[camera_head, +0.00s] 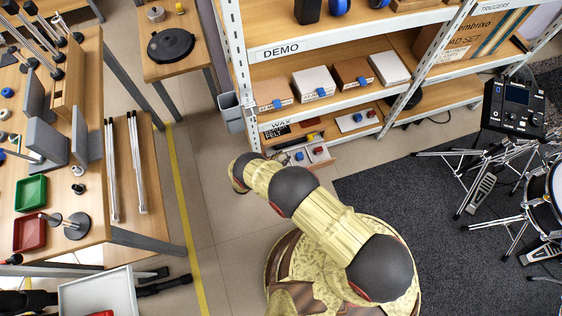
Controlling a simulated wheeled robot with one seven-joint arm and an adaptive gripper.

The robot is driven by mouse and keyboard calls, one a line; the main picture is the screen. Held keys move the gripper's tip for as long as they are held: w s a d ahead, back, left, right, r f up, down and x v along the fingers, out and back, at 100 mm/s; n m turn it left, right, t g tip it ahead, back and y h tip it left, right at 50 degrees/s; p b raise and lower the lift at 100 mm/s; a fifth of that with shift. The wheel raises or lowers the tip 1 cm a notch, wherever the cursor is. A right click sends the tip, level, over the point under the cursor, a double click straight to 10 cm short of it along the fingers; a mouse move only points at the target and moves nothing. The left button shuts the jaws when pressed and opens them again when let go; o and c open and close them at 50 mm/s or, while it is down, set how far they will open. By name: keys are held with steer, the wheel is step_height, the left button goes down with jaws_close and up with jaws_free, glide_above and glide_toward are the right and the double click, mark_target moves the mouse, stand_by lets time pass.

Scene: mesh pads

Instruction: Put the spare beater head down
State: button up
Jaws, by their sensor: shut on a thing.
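My arm reaches up from the lower middle, and its far end bends down out of sight near the foot of the shelving. My gripper does not show; the arm's own links hide it. I cannot make out a spare beater head held by it. Several rods with dark heads (45,45) stand at the upper left of the workbench (120,228). A dark round piece with a rod (76,224) and a small dark-and-light piece (79,188) lie on the bench; I cannot tell whether either is a beater head.
White shelving (240,75) with boxes stands ahead, its lowest shelf close to my arm's end. A green tray (31,193) and a red tray (30,234) sit on the bench. A drum kit (540,200) stands right on dark carpet (430,220). Tiled floor lies clear between bench and arm.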

mark_target(281, 160)
steer(key=shift+w+a+f, duration=0.15)
steer(key=shift+w+f, duration=0.1)
steer(key=shift+f, duration=0.15)
step_height(281, 160, down, 3)
steer(key=shift+f+b, duration=0.1)
steer(key=shift+b, duration=0.9)
steer(key=o, duration=0.9)
steer(key=shift+c, duration=0.2)
